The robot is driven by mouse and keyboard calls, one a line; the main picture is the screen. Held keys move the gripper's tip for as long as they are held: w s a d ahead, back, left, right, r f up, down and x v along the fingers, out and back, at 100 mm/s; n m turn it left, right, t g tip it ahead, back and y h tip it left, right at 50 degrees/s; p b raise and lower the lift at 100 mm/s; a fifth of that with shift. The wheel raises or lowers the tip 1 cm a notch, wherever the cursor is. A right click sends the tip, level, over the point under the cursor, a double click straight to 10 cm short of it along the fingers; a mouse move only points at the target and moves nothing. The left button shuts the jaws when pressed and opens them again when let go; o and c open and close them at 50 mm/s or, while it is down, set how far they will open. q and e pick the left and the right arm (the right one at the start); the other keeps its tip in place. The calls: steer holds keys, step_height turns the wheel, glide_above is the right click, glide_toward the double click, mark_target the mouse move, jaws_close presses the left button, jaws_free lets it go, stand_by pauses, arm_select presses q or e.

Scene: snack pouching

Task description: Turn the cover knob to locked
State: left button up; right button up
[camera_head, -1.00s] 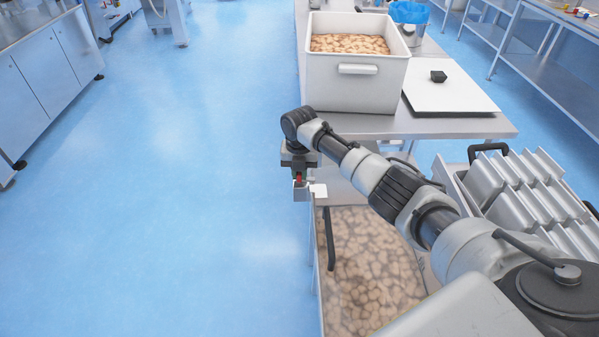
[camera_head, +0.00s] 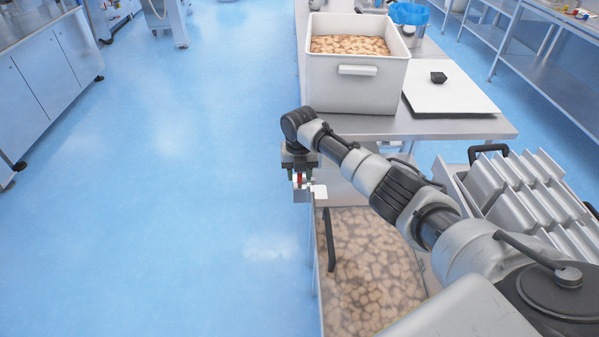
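The cover knob (camera_head: 299,181) shows as a small red upright piece at the left edge of the clear cover (camera_head: 365,270), with a small white block beside it. My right gripper (camera_head: 300,176) points down at the knob, and the red piece shows between its fingers. The fingers are too small in the view to tell whether they touch the knob or stand apart from it. The knob's lock marking cannot be made out. My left gripper is not in view.
A black bar handle (camera_head: 330,240) stands on the cover, with brown snacks under it. A white bin of snacks (camera_head: 355,85) and a white board (camera_head: 450,97) with a black block stand on the table. Metal trays (camera_head: 530,195) lie right. Blue floor is clear left.

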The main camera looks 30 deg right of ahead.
step_height(320, 180, up, 11)
stand_by(0.7)
steer(key=shift+f, duration=0.15)
